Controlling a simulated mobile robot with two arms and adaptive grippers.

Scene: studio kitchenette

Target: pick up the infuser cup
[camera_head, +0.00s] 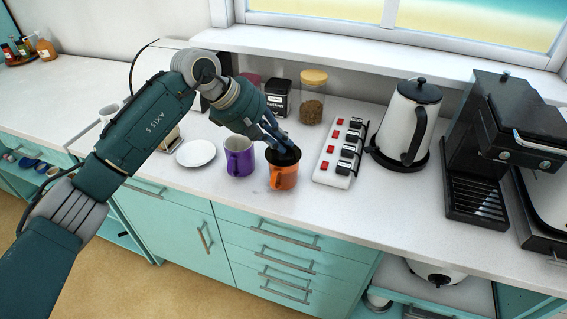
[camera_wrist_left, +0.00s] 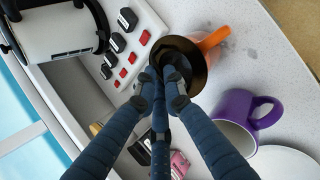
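The infuser cup looks to be the orange cup (camera_head: 282,178) with a dark rim and inside, upright on the white counter near its front edge. In the left wrist view, its orange handle (camera_wrist_left: 214,38) points to the upper right. My left gripper (camera_head: 287,150) reaches down over its top. In the wrist view, the blue fingertips (camera_wrist_left: 164,88) are close together at the dark opening and partly hide it. I cannot tell if they grip the rim or something inside. My right gripper is in neither view.
A purple mug (camera_head: 239,157) stands close left of the cup, with a white plate (camera_head: 196,153) beyond it. A switch strip (camera_head: 341,152) lies to the right, then a kettle (camera_head: 404,122) and coffee machine (camera_head: 503,130). A black tin (camera_head: 278,97) and lidded jar (camera_head: 313,98) stand behind.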

